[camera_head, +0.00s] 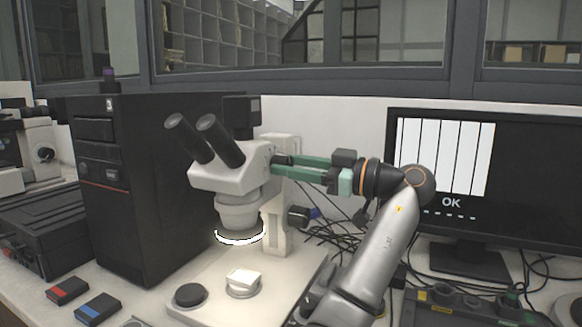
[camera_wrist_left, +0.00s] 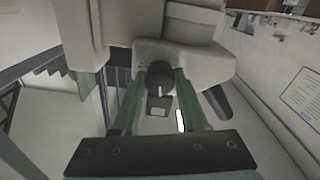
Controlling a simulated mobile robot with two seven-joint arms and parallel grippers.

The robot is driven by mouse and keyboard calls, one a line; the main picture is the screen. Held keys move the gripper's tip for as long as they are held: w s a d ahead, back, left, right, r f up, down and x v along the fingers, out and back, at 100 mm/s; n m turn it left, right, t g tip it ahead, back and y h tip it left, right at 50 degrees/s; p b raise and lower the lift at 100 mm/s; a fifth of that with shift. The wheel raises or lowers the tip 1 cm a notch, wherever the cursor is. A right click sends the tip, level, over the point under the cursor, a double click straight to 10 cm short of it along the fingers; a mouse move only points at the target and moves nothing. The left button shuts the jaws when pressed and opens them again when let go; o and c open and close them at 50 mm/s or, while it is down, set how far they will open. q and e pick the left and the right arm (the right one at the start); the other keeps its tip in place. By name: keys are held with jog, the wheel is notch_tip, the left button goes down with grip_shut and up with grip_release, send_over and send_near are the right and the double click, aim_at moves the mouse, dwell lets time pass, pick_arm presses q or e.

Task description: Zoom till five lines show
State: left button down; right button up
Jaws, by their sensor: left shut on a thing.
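The white stereo microscope (camera_head: 230,177) stands on a pale base with a lit ring under its head. My left gripper (camera_head: 279,165) reaches the side of its head with green fingers. In the left wrist view, my left gripper (camera_wrist_left: 160,82) is shut on the dark round zoom knob (camera_wrist_left: 158,92), one finger on each side; a white mark shows on the knob. The monitor (camera_head: 520,170) at the right shows a white field with several vertical black lines, the word OK and a row of small dashes below. My right gripper is not in view.
A white sample (camera_head: 243,277) sits on a round holder on the microscope base, beside a black disc (camera_head: 190,294). A black computer tower (camera_head: 135,190) stands at left. Red (camera_head: 67,290) and blue (camera_head: 97,309) blocks lie in front. Cables (camera_head: 325,225) tangle behind my arm.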

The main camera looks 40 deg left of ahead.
pick_arm(q)
jog(key=shift+c, duration=2.2)
grip_release()
jog(key=p+v, duration=0.1)
jog(key=v, duration=1.1)
jog(key=shift+d, duration=0.3)
